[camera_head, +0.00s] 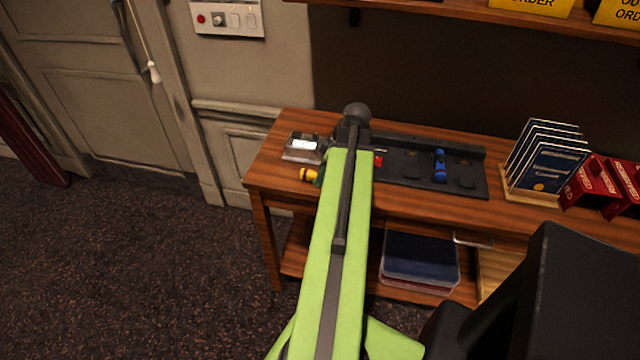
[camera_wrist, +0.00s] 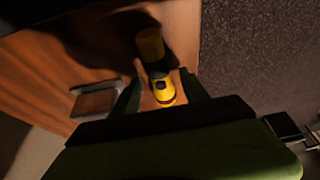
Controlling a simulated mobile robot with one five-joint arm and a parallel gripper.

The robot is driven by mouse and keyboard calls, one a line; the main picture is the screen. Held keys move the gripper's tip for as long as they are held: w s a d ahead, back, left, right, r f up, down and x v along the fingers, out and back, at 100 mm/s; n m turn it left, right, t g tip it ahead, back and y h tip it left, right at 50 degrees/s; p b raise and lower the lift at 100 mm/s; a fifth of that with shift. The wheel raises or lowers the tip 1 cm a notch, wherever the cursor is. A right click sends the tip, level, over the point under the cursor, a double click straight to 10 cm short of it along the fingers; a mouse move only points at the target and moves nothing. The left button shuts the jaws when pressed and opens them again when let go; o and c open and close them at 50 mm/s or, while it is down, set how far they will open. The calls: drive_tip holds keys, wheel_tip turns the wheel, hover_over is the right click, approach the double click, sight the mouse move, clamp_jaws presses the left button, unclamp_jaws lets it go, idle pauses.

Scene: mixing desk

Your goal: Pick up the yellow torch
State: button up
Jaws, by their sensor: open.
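The yellow torch (camera_head: 308,174) lies near the front left part of the wooden desk in the head view, partly hidden by my green arm. In the wrist view the torch (camera_wrist: 150,45) points away from me, with a dark band around its middle and its near end lit. My gripper (camera_wrist: 161,78) is open in the wrist view, with one dark finger on each side of the torch's near end. I cannot tell whether either finger touches it. In the head view my arm hides the gripper.
A grey device (camera_head: 303,147) sits just behind the torch. A black tray (camera_head: 405,178) holds a blue torch (camera_head: 440,165), with a red item (camera_head: 378,160) at its left. A booklet rack (camera_head: 545,165) and red boxes (camera_head: 590,183) stand right. Carpet lies left of the desk.

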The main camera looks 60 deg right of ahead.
drive_tip(key=shift+w+f, duration=0.15)
drive_tip(key=shift+f, duration=0.15)
drive_tip(key=shift+c, duration=0.2)
clamp_jaws()
